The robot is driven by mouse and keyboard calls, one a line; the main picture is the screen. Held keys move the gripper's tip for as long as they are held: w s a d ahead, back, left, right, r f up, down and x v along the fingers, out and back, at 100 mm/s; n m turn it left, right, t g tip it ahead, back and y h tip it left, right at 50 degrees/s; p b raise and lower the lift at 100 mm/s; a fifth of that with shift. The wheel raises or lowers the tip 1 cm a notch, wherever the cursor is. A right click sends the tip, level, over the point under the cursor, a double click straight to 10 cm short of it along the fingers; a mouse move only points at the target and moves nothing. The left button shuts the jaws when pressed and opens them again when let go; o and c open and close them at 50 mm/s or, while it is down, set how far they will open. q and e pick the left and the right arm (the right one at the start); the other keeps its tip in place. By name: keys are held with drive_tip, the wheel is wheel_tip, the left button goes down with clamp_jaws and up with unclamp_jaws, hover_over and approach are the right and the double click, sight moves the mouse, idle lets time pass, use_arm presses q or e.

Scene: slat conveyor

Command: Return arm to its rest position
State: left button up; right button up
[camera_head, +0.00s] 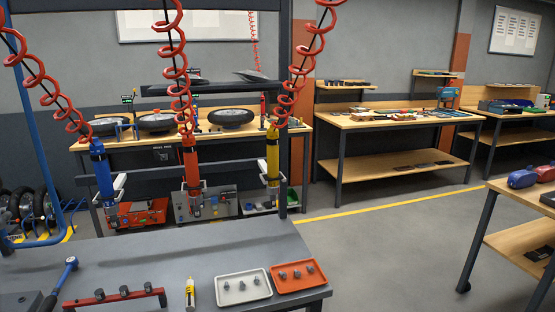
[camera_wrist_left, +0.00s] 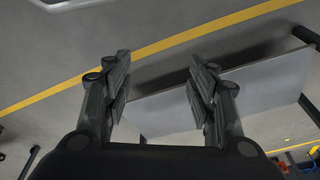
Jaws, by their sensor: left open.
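My left gripper (camera_wrist_left: 158,88) shows in the left wrist view with its two dark fingers spread apart and nothing between them. Beyond the fingers are the grey floor and a grey flat surface (camera_wrist_left: 255,88); I cannot tell what that surface belongs to. Neither of my arms shows in the head view. My right gripper is not in view.
A grey workbench (camera_head: 150,262) holds a white tray (camera_head: 226,300), an orange tray (camera_head: 314,287), a yellow marker-like tool (camera_head: 190,292) and a red bar (camera_head: 92,300). Blue (camera_head: 101,172), red (camera_head: 191,165) and yellow (camera_head: 272,155) tools hang above it. Open floor (camera_head: 385,240) lies to the right.

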use_arm(q)
drive_tip(key=s+a+f+g, duration=0.1)
drive_tip(key=s+a+f, duration=0.2)
drive_tip(key=s+f, duration=1.3)
drive_tip(key=shift+s+f, duration=0.4)
drive_tip(key=shift+s, duration=0.2)
